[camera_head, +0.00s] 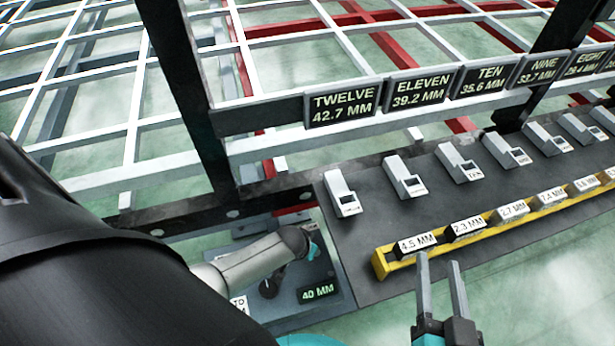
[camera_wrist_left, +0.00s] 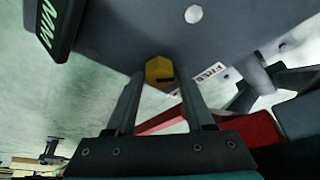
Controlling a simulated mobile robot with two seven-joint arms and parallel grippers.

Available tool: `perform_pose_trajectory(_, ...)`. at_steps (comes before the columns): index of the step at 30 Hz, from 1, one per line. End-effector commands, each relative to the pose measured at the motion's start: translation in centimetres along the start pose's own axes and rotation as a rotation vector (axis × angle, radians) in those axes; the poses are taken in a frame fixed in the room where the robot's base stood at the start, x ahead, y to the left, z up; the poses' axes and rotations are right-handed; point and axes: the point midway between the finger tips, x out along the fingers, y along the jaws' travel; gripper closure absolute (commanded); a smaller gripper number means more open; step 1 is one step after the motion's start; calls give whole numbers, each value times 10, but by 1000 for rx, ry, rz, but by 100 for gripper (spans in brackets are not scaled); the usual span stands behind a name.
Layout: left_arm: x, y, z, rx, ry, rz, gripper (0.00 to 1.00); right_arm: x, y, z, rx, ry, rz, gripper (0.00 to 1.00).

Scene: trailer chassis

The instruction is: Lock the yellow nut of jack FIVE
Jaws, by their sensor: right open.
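The yellow nut (camera_wrist_left: 158,70) shows in the left wrist view on the underside of a grey housing (camera_wrist_left: 225,30). My left gripper (camera_wrist_left: 162,80) is open, its fingertips to either side of the nut, with gaps between; I cannot tell how far the tips are from it in depth. A small white label (camera_wrist_left: 205,76) is beside the nut; its text is hard to read. In the head view my left arm hides much of this area, and the nut does not show. My right gripper (camera_head: 440,270) is open and empty near the yellow-edged rack.
A grey panel (camera_head: 330,300) has a 40 MM display (camera_head: 318,290). A yellow rack (camera_head: 378,264) holds several labelled blocks, with grey blocks (camera_head: 342,192) behind. Signs such as TWELVE (camera_head: 341,105) line a rail. A red part (camera_wrist_left: 250,131) is near my left fingers.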

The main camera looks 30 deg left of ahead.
Motion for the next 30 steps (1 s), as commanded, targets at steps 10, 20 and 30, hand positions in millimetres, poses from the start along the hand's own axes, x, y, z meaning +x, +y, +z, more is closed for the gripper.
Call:
perform_pose_trajectory(10,0,0,0,0,0,0,87,0,0,0,0,-1,0,50)
perform_pose_trajectory(20,0,0,0,1,0,0,100,0,0,0,0,-1,1,50)
perform_pose_trajectory(30,0,-2,0,89,-1,34,100,0,1,3,-4,-32,3,50)
